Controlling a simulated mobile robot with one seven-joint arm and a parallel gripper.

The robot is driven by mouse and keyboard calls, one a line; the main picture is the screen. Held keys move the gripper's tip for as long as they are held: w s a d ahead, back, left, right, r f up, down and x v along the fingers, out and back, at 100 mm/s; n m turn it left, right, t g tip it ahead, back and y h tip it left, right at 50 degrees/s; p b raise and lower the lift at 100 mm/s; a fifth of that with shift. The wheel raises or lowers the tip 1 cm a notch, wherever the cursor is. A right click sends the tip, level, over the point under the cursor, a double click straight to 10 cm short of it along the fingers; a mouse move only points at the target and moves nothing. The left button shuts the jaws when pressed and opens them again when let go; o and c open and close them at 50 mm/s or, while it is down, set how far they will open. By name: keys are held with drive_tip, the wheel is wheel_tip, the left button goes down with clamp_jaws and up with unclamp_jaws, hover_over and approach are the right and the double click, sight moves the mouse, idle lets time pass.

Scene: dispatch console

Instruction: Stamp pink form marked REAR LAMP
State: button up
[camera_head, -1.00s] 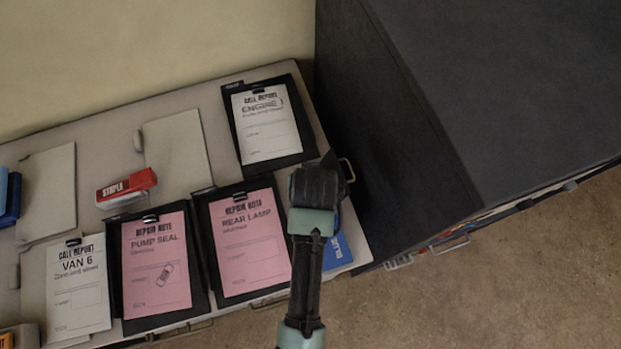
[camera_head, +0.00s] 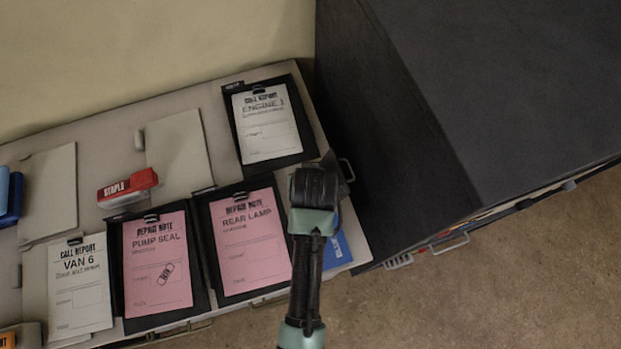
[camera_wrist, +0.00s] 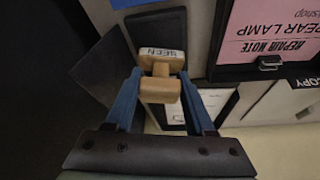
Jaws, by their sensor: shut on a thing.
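The pink form marked REAR LAMP (camera_head: 250,250) lies on a black clipboard (camera_head: 205,215), just left of my gripper (camera_head: 318,185) in the head view. Part of it also shows upside down in the wrist view (camera_wrist: 270,25). I see no stamp mark on its visible part. In the wrist view my gripper (camera_wrist: 160,82) is shut on a wooden stamp (camera_wrist: 158,90) with a pale label, which seems to read SEEN. A dark flat pad or case (camera_wrist: 157,28) shows behind the stamp; I cannot tell whether they touch. The stamp is hidden in the head view.
Left of REAR LAMP lies the pink PUMP SEAL form (camera_head: 157,260), then VAN 6 (camera_head: 80,290). ENGINE 1 (camera_head: 266,125) lies behind on a black clipboard. A red stapler (camera_head: 128,187) stands at the left. A blue item (camera_head: 338,250) is partly hidden by my arm. A dark cabinet (camera_head: 400,130) stands right.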

wheel_tip(320, 180, up, 7)
drive_tip(key=p, duration=0.7)
drive_tip(key=shift+p, duration=0.3)
